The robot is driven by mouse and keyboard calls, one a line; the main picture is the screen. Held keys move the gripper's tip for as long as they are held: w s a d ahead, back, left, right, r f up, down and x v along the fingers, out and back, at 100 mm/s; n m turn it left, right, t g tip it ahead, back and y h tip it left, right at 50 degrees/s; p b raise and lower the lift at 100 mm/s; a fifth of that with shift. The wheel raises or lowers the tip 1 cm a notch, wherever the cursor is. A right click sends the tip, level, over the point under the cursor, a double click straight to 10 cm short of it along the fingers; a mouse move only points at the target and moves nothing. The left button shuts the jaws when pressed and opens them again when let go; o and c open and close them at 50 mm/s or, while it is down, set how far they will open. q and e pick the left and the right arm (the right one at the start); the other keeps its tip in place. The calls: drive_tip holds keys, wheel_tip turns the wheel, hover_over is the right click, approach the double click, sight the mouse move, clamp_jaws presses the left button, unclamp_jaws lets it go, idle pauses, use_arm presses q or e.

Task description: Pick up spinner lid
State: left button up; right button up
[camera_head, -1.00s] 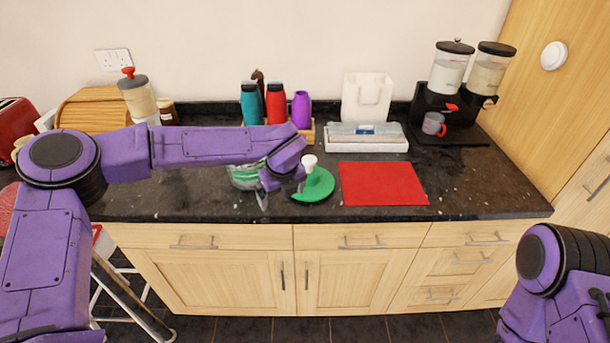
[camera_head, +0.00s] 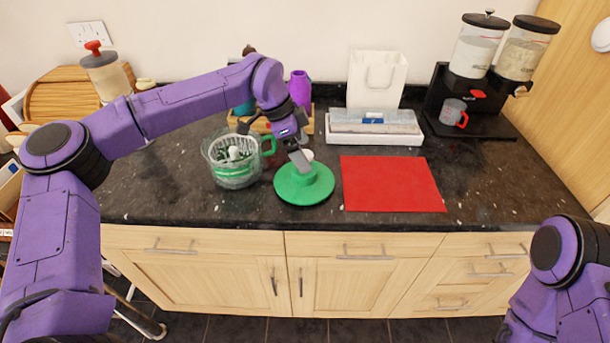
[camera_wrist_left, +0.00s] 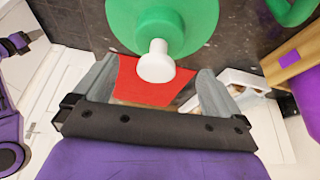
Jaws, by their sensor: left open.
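The spinner lid (camera_head: 304,187) is a green disc with a white knob, lying on the dark granite counter left of a red mat. In the left wrist view the lid (camera_wrist_left: 185,22) is at the top, and its white knob (camera_wrist_left: 156,62) points toward my jaws. My left gripper (camera_head: 302,160) is at the knob from above, tilted. In the wrist view its two grey fingers stand apart, one on each side of the knob, with no contact seen. The clear spinner bowl (camera_head: 233,160) with a green handle and white basket stands left of the lid. My right gripper is out of view.
The red mat (camera_head: 392,184) lies flat right of the lid. A wooden stand with a purple bottle (camera_head: 300,88) is behind my left gripper. A white tray (camera_head: 373,138), white bag (camera_head: 376,86) and dispenser (camera_head: 470,102) stand at the back. The counter's front right is clear.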

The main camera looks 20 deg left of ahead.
sight(304, 176)
use_arm(q)
drive_tip(key=x, duration=0.2)
drive_tip(key=p+x, duration=0.1)
drive_tip(key=x, duration=0.1)
drive_tip(key=shift+s+d+f, duration=0.1)
drive_tip(key=shift+s+d, duration=0.05)
drive_tip(key=shift+s, duration=0.05)
drive_tip(key=c, duration=1.6)
drive_tip(key=shift+w, duration=0.1)
